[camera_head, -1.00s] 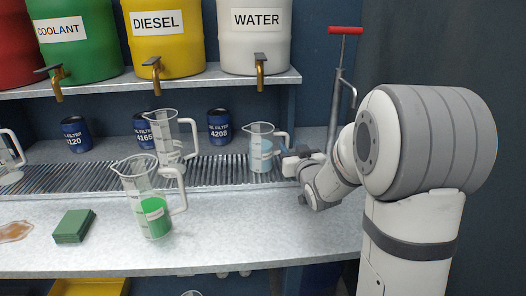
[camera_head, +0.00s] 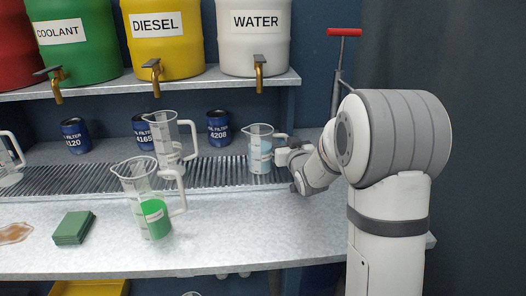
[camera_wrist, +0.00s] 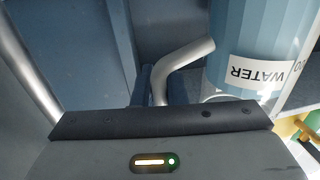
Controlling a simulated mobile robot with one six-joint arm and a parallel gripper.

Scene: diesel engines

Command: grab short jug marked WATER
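The short clear jug with pale blue liquid (camera_head: 259,150) stands upright on the grated strip below the WATER barrel. Its handle faces right, towards my gripper (camera_head: 283,154), which is at the handle. In the wrist view the jug (camera_wrist: 250,35) fills the upper right, with an upside-down label reading WATER. Its grey handle (camera_wrist: 185,55) bends down towards my gripper (camera_wrist: 160,88). Dark finger-like shapes show on both sides of the handle's lower end. Whether they press on it cannot be told.
A taller clear jug (camera_head: 170,145) and a jug with green liquid (camera_head: 146,202) stand to the left. Oil filter cans (camera_head: 218,128) stand behind. The shelf (camera_head: 190,82) holds barrels above, with taps hanging down. A red-handled pump (camera_head: 344,32) stands at right.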

